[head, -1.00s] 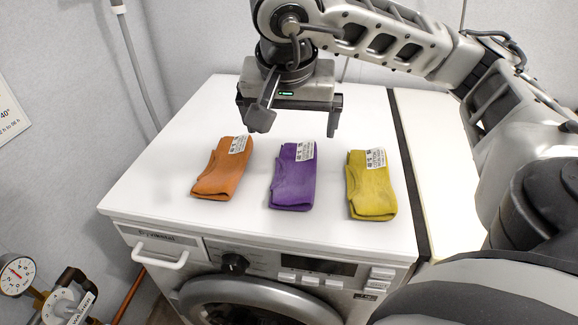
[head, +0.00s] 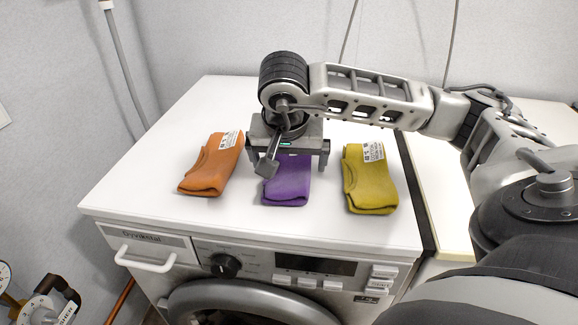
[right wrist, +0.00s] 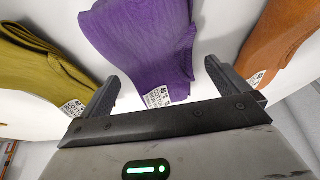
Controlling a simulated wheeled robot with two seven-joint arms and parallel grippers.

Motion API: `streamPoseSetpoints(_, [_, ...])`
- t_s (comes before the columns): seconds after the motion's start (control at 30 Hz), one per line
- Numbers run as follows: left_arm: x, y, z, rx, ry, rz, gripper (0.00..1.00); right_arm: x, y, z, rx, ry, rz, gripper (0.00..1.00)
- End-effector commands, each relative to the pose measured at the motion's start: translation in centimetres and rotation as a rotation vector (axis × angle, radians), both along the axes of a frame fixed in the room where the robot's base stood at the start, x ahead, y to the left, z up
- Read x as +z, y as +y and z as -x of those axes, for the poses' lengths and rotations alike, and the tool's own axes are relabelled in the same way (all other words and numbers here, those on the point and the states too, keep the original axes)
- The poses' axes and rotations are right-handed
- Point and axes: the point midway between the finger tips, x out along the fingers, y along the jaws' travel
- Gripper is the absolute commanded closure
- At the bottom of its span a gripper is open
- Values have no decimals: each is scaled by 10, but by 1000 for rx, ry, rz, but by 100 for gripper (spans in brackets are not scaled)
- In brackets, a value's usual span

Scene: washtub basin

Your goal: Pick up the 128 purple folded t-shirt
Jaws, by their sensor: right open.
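The purple folded t-shirt (head: 287,183) lies on the white top of the washing machine, between an orange one and a yellow one. My right gripper (head: 290,162) is over its far part and hides its label end in the head view. In the right wrist view the purple t-shirt (right wrist: 140,45) lies ahead of the open jaws (right wrist: 160,78), its white label between and just in front of the fingers. The gripper is open and holds nothing; its exact height above the cloth is hard to tell. My left gripper is not in view.
The orange folded t-shirt (head: 211,165) lies to the left and the yellow one (head: 369,180) to the right, each with a gap to the purple one. The washing machine top (head: 140,185) is bare at the left. A wall stands behind.

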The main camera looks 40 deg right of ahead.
Motion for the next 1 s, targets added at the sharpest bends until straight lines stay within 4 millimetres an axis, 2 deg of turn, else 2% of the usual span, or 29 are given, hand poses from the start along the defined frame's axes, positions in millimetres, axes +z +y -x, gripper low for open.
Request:
streamPoseSetpoints(0.1, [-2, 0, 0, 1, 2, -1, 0, -9, -3, -2, 0, 1, 0, 0])
streamPoseSetpoints(0.33, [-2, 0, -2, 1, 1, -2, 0, -10, -3, -3, 0, 0, 0, 0])
streamPoseSetpoints(0.5, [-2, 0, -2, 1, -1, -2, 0, -10, -3, -3, 0, 0, 0, 47])
streamPoseSetpoints(0.53, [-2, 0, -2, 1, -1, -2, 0, -10, -3, -3, 0, 0, 0, 50])
streamPoseSetpoints(0.83, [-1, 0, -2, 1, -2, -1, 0, -8, -3, -3, 0, -2, -1, 50])
streamPoseSetpoints(1.0, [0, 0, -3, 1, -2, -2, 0, 2, -3, -4, -1, -4, 0, 50])
